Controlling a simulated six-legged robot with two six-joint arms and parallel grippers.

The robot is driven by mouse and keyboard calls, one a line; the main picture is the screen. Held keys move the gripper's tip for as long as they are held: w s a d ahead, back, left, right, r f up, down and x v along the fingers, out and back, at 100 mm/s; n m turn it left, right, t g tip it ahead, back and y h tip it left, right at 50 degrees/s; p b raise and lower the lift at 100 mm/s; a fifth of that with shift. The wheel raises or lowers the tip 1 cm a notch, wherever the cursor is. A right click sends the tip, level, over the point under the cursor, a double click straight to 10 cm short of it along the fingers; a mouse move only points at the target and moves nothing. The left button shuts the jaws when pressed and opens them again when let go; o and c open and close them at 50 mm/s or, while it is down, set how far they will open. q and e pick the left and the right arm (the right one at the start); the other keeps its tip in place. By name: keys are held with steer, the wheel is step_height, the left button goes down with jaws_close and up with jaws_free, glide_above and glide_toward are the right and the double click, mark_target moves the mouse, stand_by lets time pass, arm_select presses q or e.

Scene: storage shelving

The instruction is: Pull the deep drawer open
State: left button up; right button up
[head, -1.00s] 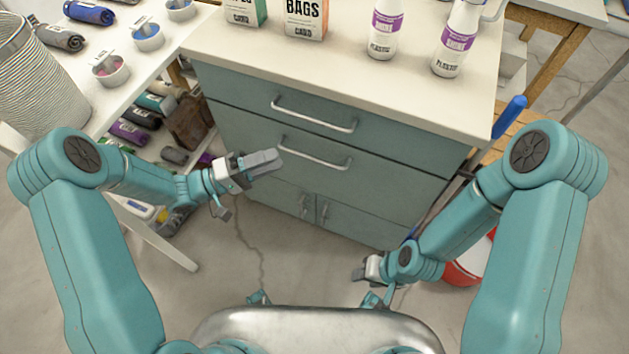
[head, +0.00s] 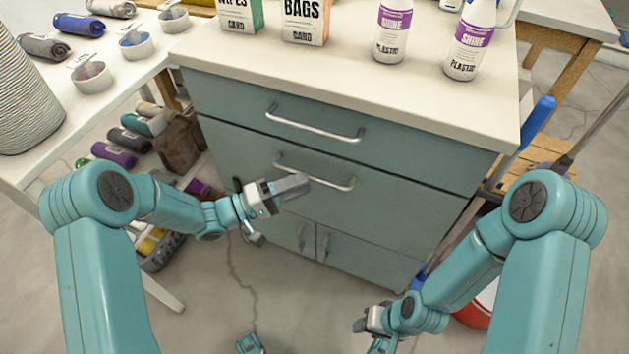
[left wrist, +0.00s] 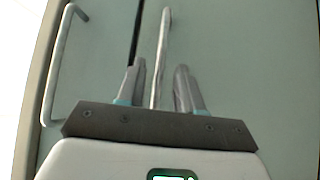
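The deep drawer (head: 400,205) is the taller teal front below the shallow top drawer (head: 230,100); it looks shut. Its silver bar handle (head: 335,182) runs across its upper part. My left gripper (head: 292,186) is at the left half of this handle and covers part of it in the head view. In the left wrist view the left gripper (left wrist: 160,88) is open, and the handle (left wrist: 162,50) appears between its two fingers. I cannot tell whether they touch it. My right gripper (head: 368,322) hangs low before the cabinet, its fingers unclear.
The top drawer's handle (head: 315,128) is just above. Boxes and bottles stand on the countertop (head: 340,70). A shelf table (head: 125,75) with rolls and cups stands at left. A red and white bucket (head: 478,308) and a blue-handled tool (head: 537,125) are at right.

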mark_target(314, 179)
arm_select(q)
steer(key=shift+b+x, duration=0.3)
steer(key=shift+x, duration=1.9)
jaws_close()
steer(key=shift+s, duration=0.1)
